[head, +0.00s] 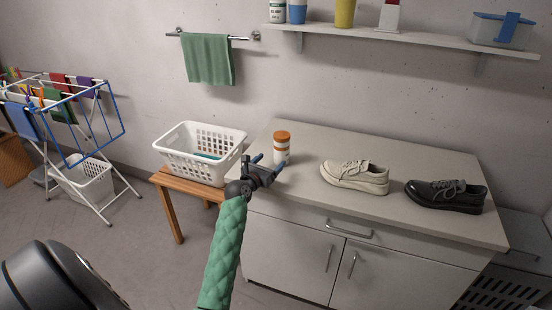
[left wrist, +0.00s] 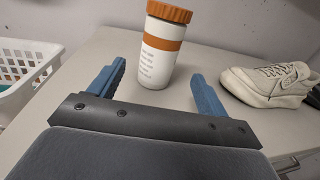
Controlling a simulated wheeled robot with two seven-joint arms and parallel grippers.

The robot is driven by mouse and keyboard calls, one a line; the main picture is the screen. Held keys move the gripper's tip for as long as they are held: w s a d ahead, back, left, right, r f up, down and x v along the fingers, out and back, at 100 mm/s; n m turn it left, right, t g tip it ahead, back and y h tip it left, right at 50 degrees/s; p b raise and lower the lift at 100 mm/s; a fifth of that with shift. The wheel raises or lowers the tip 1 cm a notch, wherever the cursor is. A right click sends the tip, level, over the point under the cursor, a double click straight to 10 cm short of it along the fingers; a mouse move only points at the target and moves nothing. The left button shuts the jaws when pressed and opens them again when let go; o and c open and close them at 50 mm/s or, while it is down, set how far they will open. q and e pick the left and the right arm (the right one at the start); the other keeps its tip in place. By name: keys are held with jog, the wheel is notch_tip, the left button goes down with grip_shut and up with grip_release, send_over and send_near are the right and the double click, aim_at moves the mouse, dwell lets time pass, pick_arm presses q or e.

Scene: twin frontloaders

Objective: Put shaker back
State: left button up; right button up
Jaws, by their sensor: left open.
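The shaker (head: 282,147) is a white bottle with an orange-brown lid and band, upright on the counter's left part. In the left wrist view the shaker (left wrist: 161,48) stands ahead of my left gripper (left wrist: 158,85), roughly centred beyond the two blue fingers. My left gripper (head: 266,163) is open and empty at the counter's front left edge, just short of the shaker. The shelf (head: 400,41) on the wall holds several containers. My right gripper is not in view.
A cream shoe (head: 354,177) and a black shoe (head: 446,195) sit on the counter (head: 310,132), right of the shaker. A white laundry basket (head: 200,152) on a wooden bench is close on the left. The counter behind the shaker is clear.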

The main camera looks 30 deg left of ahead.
pick_arm(q)
jog(key=shift+s, duration=1)
jog(key=shift+s+d, duration=0.1)
jog(key=shift+s, duration=0.25)
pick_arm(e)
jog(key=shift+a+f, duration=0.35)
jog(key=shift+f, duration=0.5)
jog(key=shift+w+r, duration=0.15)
